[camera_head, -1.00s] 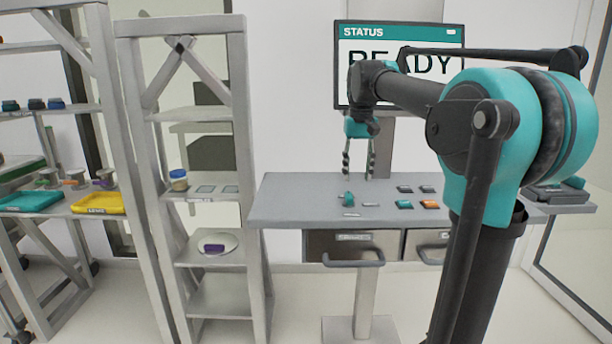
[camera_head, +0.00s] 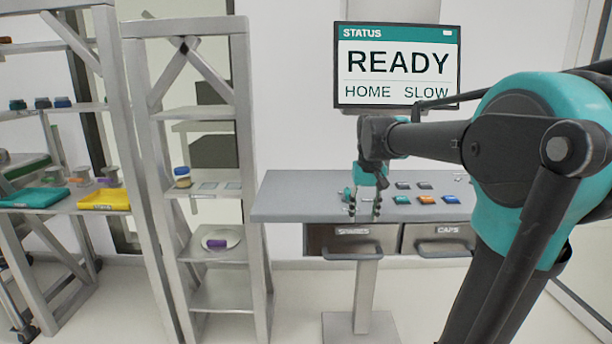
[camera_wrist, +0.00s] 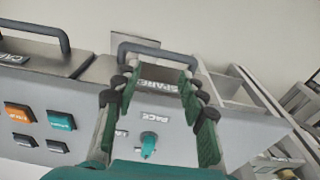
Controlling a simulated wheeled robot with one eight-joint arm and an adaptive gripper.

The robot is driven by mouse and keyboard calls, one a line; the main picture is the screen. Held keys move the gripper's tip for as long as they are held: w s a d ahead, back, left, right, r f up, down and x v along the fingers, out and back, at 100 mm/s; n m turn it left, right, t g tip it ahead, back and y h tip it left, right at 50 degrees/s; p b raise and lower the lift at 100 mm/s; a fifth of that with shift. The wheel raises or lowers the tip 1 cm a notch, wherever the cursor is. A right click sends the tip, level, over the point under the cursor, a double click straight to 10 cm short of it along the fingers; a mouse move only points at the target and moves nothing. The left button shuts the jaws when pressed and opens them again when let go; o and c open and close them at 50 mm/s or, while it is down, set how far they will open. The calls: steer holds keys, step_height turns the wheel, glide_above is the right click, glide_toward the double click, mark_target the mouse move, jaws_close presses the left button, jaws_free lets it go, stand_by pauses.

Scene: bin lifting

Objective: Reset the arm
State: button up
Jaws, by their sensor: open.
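My gripper (camera_head: 364,211) is open and empty, pointing down over the front left part of the grey table (camera_head: 300,190). In the wrist view my gripper (camera_wrist: 160,85) shows its two fingers spread apart. A small teal knob (camera_wrist: 148,143) on the tabletop shows between them, with a PACE label beside it. The knob also shows in the head view (camera_head: 348,193), just left of the gripper. My arm stretches in from the right. The status screen (camera_head: 397,65) behind the table reads READY, HOME and SLOW.
Teal (camera_head: 401,200), orange (camera_head: 427,200) and blue (camera_head: 451,200) buttons lie right of my gripper. The SPARES drawer (camera_head: 345,240) and CAPS drawer (camera_head: 437,238) are below the tabletop, with protruding handles. A grey shelf rack (camera_head: 240,120) stands close to the table's left.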

steer(key=s+d+f+t, duration=0.2)
steer(key=s+f, duration=1.6)
steer(key=f, duration=0.4)
steer(key=shift+s+d+f+t, duration=0.25)
steer(key=shift+d+f+t, duration=0.05)
steer(key=shift+d+t, duration=0.1)
